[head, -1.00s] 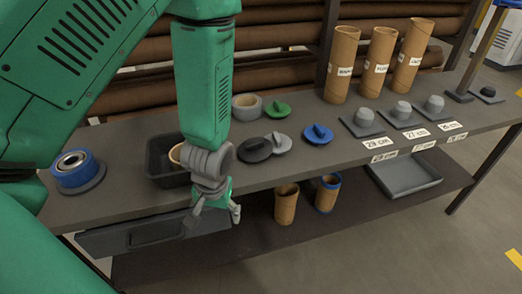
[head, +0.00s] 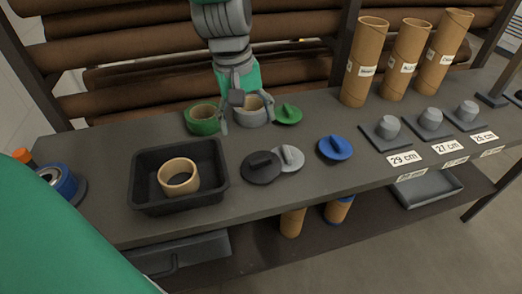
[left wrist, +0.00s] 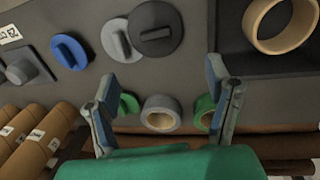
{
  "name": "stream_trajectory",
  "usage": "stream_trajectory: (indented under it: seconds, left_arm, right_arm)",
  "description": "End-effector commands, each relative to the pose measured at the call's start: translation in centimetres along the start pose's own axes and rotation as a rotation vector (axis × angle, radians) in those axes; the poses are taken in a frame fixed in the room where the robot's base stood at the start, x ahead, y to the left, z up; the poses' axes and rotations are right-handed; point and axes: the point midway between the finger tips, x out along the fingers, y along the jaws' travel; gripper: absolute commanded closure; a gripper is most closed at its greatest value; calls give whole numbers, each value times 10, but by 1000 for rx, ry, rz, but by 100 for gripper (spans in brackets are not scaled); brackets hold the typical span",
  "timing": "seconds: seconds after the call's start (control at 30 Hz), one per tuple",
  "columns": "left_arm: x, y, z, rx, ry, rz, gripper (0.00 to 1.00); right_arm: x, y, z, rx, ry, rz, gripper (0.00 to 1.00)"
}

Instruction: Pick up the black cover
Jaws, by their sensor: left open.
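The black cover (head: 261,168), a dark disc with a raised bar handle, lies flat on the table beside the tray. A light grey cover (head: 290,157) touches or overlaps its right edge. In the left wrist view the black cover (left wrist: 155,28) is near the top, beyond my fingertips. My left gripper (head: 238,112) is open and empty, behind the covers near the grey tape roll. It also shows in the left wrist view (left wrist: 161,75) with both fingers spread. My right gripper is not in view.
A black tray (head: 140,196) holds a tan ring. A grey roll (head: 251,111), green roll (head: 202,119) and green cover (head: 288,114) sit behind. A blue cover (head: 335,147) is to the right. Tall cardboard tubes (head: 363,62) stand at back right.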

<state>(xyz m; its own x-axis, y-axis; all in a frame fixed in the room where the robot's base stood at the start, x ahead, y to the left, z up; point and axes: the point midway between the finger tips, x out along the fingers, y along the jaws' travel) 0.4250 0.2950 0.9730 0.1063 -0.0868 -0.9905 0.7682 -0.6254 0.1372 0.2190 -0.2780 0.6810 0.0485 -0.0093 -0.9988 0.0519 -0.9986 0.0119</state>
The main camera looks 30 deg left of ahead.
Motion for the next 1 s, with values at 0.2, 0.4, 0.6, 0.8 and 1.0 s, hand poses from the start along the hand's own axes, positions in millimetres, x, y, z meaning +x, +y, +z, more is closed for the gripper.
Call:
stream_trajectory:
  seconds: [0.2, 0.4, 0.6, 0.8, 1.0]
  left_arm:
    - [23, 3, 5, -8, -5, 1, 28]
    - [64, 4, 4, -8, -5, 0, 28]
    - [82, 2, 1, -7, -6, 5, 28]
    - [96, 2, 1, -8, -7, 6, 28]
    - [128, 5, 6, -8, -7, 3, 28]
  right_arm:
    - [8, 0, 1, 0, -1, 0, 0]
    - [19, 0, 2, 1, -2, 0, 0]
    - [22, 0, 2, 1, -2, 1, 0]
    - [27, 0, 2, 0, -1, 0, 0]
    - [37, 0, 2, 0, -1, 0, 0]
